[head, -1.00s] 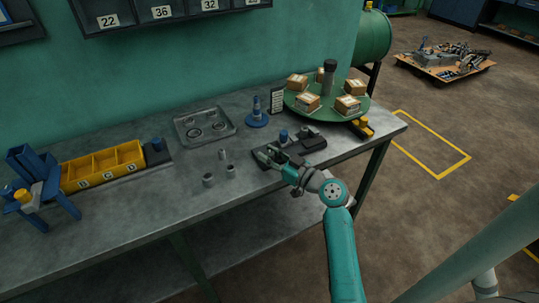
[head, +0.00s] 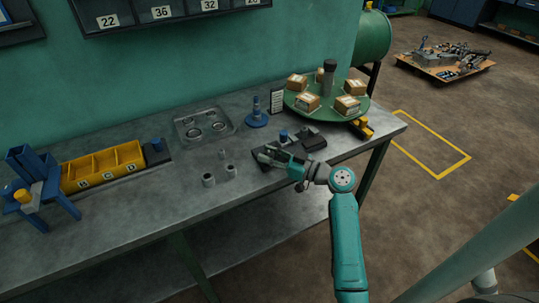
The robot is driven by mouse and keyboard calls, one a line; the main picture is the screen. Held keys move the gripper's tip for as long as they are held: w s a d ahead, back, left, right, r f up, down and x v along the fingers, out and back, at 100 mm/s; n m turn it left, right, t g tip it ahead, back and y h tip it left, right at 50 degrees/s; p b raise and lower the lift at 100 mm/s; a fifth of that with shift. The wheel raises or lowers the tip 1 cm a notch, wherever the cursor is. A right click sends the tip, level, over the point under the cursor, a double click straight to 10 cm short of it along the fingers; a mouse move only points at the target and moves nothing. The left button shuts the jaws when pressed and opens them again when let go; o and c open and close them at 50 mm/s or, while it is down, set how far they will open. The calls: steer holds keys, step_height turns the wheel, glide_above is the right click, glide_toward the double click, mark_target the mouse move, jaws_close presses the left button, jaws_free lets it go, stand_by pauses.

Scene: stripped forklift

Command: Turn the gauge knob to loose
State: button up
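A small blue knob-like part (head: 283,134) stands on a dark flat fixture on the bench, just behind my gripper. A black block (head: 314,141) sits on the fixture's right side. I cannot tell for sure which part is the gauge knob, and no loose marking is readable. My gripper (head: 264,154) is low over the fixture's left front part and points left. Its fingers are small and dark here, so their opening and any contact are unclear. My gripper and wrist hide part of the fixture.
Several grey metal cylinders (head: 208,180) stand left of my gripper. A metal tray (head: 235,127) with rings and a blue stepped post (head: 256,115) are behind. A green turntable (head: 328,112) with small boxes is at the back right. The bench front (head: 200,225) is clear.

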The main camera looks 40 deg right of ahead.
steer(key=o, duration=0.4)
steer(key=shift+f, duration=0.1)
steer(key=v, duration=1.2)
